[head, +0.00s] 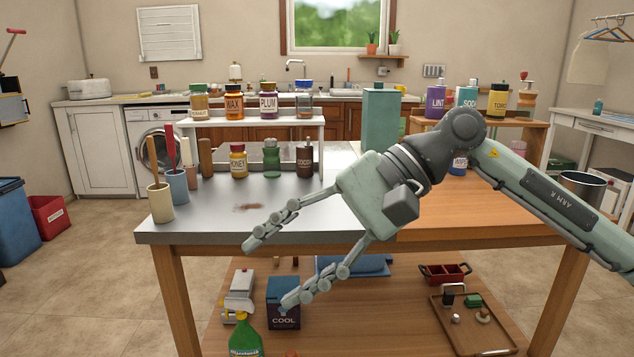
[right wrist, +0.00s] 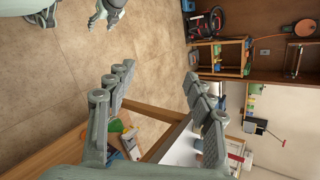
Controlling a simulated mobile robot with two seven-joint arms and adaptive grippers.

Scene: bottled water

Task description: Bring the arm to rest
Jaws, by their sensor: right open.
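My right arm comes in from the right in the head view, over the front part of the worktable. My right gripper (head: 270,272) points down and left, in front of the table's front edge. Its two fingers are spread wide and nothing is between them. In the right wrist view the fingers (right wrist: 160,72) are also apart and empty, with floor and table edge behind them. My left gripper does not show in the head view.
The worktable (head: 170,234) has a grey left part and a wooden right part. Cups (head: 160,203) with tools stand at its left edge. Jars (head: 237,165) and bottles stand at the back. The lower shelf holds a blue COOL box (head: 284,319), a green spray bottle (head: 245,340) and a tray (head: 470,335).

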